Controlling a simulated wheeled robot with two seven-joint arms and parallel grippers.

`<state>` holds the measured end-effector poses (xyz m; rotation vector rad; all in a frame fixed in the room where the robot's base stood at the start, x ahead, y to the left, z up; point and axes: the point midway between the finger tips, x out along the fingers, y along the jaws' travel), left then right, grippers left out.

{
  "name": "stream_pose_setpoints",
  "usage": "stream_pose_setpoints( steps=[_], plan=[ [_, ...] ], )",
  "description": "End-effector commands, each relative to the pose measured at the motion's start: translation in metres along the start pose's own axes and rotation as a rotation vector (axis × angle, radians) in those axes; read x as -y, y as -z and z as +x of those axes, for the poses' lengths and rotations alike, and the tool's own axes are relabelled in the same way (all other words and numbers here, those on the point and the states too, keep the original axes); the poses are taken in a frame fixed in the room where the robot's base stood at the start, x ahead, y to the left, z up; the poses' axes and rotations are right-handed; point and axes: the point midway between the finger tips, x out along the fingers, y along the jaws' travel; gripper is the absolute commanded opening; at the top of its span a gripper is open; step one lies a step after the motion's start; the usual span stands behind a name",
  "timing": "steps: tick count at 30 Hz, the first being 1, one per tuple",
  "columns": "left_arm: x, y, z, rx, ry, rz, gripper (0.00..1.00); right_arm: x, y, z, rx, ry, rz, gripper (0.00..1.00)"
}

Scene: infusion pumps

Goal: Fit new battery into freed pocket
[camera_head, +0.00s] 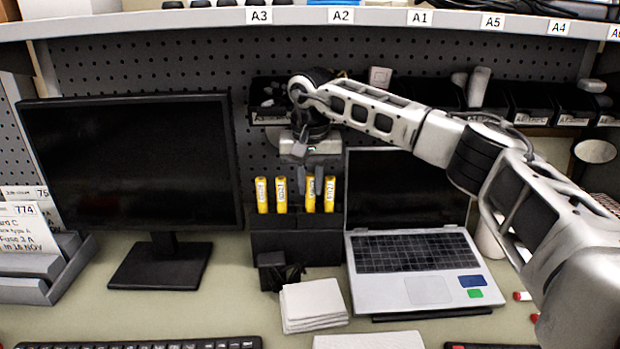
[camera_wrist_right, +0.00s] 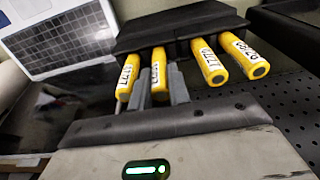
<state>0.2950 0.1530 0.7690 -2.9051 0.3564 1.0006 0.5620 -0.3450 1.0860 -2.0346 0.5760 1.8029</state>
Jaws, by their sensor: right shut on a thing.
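Several yellow batteries with white labels stand upright in a row in a black holder (camera_head: 295,246), left of the laptop. My right gripper (camera_head: 310,187) reaches down from above, with its fingers on either side of the third battery from the left (camera_head: 310,205). In the right wrist view the grey fingers (camera_wrist_right: 158,90) are shut on this same battery (camera_wrist_right: 158,72), second from the left there. It looks about level with its neighbours. Its lower end is hidden by the holder. No empty pocket and no pump can be made out. My left gripper is not in view.
A monitor (camera_head: 130,165) stands left and an open laptop (camera_head: 420,260) right of the holder. Stacked white pads (camera_head: 313,303) and a small black box (camera_head: 275,270) lie in front. Behind are a pegboard and black bins (camera_head: 545,105); a shelf (camera_head: 200,22) runs above.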

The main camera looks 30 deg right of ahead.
Motion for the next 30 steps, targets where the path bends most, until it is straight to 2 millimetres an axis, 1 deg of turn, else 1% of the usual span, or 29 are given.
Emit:
stream_pose_setpoints(
  steps=[15, 29, 30],
  plan=[
    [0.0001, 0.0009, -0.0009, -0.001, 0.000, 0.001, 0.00, -0.0001, -0.0001, 0.0009, 0.000, 0.000, 0.000, 0.00],
    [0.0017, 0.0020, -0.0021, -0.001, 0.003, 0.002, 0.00, -0.0001, -0.0006, 0.0061, -0.001, 0.001, 0.000, 0.00],
    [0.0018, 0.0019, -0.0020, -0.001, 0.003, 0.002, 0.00, 0.0000, -0.0005, 0.0062, -0.001, 0.001, 0.000, 0.24]
  ],
)
